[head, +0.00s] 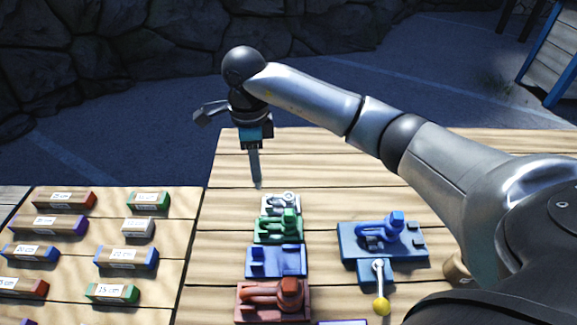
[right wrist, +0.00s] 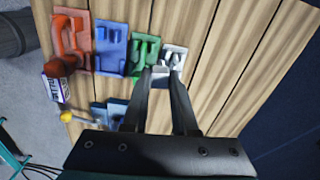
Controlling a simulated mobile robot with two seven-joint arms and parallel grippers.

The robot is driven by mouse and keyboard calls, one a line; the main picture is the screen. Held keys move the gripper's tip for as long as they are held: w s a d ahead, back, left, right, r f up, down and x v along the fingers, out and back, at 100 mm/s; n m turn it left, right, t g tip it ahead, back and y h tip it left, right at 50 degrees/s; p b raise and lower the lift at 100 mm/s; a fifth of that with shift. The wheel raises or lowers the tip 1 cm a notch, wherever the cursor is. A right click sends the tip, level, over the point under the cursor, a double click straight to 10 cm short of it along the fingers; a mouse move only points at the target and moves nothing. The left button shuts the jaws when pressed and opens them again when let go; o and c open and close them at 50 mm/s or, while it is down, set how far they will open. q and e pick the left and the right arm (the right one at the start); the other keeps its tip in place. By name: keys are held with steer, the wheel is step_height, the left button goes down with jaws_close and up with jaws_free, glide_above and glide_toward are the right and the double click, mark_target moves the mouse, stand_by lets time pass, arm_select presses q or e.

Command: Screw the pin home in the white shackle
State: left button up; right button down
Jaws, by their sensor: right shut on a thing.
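The white shackle (head: 281,203) sits on a small pale base at the far end of a row of coloured fixtures on the wooden table. In the right wrist view, its pale base (right wrist: 176,56) lies just beyond my fingertips. My right gripper (head: 258,186) points down at the far left side of the white shackle. In the right wrist view, its two fingers (right wrist: 164,76) close on a small pale piece, which looks like the pin. I cannot tell whether the pin is in the shackle's holes. My left gripper is not in view.
A green fixture (head: 280,229), a blue one (head: 275,262) and a red one (head: 272,302) line up in front of the white one. A larger blue fixture (head: 350,240) and a yellow-knobbed rod (head: 380,304) are at right. Labelled blocks lie at left. The table's far part is clear.

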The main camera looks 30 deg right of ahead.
steer(key=d+f+m+p, duration=0.1)
steer(key=d+m, duration=0.1)
steer(key=m, duration=0.3)
steer(key=d+f+m+p, duration=0.1)
steer(key=d+f+m, duration=0.1)
steer(key=m, duration=0.3)
steer(key=d+f+m+p, duration=0.2)
steer(key=d+m, duration=0.1)
steer(key=m, duration=0.1)
steer(key=shift+w+f+m, duration=0.2)
steer(key=shift+f+m, duration=0.05)
steer(key=shift+m, duration=0.15)
steer(key=shift+s+d+f+m, duration=0.15)
steer(key=shift+d+f+m, duration=0.15)
steer(key=shift+m, duration=0.25)
steer(key=shift+s+d+f+m, duration=0.1)
steer(key=shift+d+f+m, duration=0.1)
steer(key=shift+f+m, duration=0.3)
steer(key=shift+f+b, duration=0.7)
steer(key=shift+f, duration=0.05)
steer(key=shift+f+b, duration=0.75)
steer(key=shift+f, duration=0.25)
steer(key=c, duration=1.3)
jaws_free()
jaws_close()
